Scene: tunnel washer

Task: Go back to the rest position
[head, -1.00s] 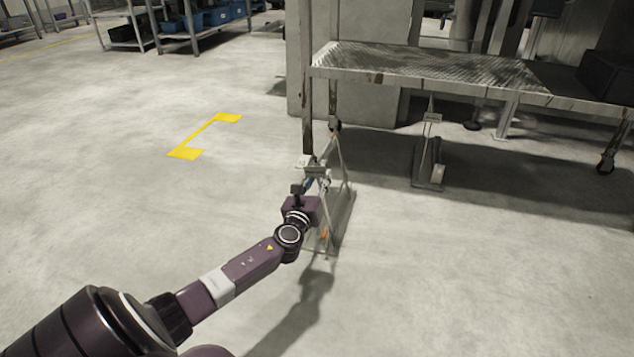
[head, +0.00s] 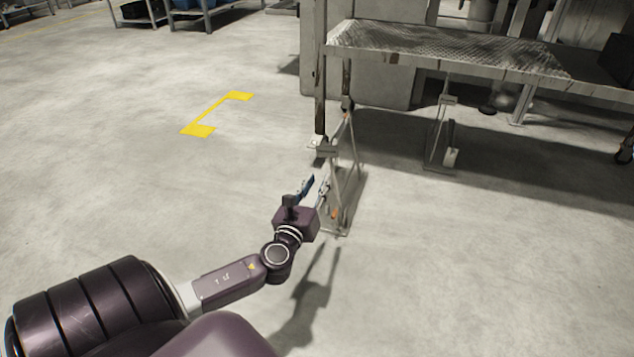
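My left gripper (head: 308,188) is at the end of the purple arm that comes in from the lower left. It is low over the floor, in front of and to the left of a thin-framed stand (head: 347,178). Its fingers are small and partly hidden behind the wrist, so I cannot tell whether they are open or shut. I see no object clearly held in it. My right gripper is not in view.
A metal table (head: 440,48) with a textured top stands behind the stand. A second stand (head: 440,140) is under it. Yellow floor marks (head: 215,113) lie to the left. Shelving (head: 185,12) is at the far left. The floor at left and front right is clear.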

